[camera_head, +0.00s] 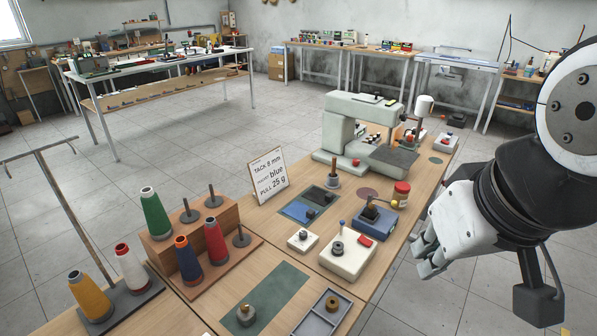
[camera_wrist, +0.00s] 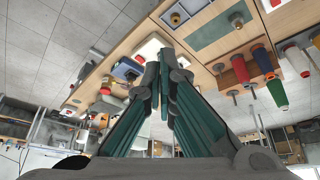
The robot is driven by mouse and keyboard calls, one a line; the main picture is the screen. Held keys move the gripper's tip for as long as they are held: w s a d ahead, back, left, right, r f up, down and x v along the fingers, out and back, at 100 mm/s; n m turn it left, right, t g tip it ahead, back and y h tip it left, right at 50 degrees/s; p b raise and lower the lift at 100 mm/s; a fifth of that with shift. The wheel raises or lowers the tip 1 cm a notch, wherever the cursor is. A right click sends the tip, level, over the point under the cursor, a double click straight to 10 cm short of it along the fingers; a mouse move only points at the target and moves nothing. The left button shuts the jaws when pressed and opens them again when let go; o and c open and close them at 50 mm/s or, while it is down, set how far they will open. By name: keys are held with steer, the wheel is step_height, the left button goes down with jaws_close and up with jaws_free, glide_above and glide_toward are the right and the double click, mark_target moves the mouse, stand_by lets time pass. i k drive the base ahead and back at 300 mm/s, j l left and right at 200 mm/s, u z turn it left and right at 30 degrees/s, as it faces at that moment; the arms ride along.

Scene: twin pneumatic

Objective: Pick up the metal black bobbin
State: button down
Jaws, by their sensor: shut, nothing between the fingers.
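Several small spools are on the wooden bench, and I cannot tell for certain which is the metal black bobbin. A dark round bobbin (camera_head: 337,248) sits on top of a white box (camera_head: 350,262). Small dark pieces (camera_head: 311,213) lie in a blue and dark tray (camera_head: 298,209). A grey metal bobbin with a brass top (camera_head: 245,314) stands on a green mat (camera_head: 283,286). My gripper (camera_head: 424,262) is to the right of the bench edge, apart from all of these. In the wrist view its fingers (camera_wrist: 166,62) come together, empty.
A brown bobbin (camera_head: 332,303) sits in a grey tray at the front. Coloured thread cones (camera_head: 188,260) stand at left, with a sign (camera_head: 268,175) behind. A sewing machine (camera_head: 352,130) and a red-lidded jar (camera_head: 401,195) stand farther back. Floor right of the bench is clear.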

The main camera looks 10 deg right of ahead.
mark_target(338, 246)
steer(key=i+l, duration=0.1)
steer(key=l, duration=0.95)
steer(key=i+l+z, duration=0.15)
steer(key=i+l, duration=0.35)
steer(key=i+j, duration=0.2)
steer(key=i, duration=0.35)
steer(key=l+z, duration=0.05)
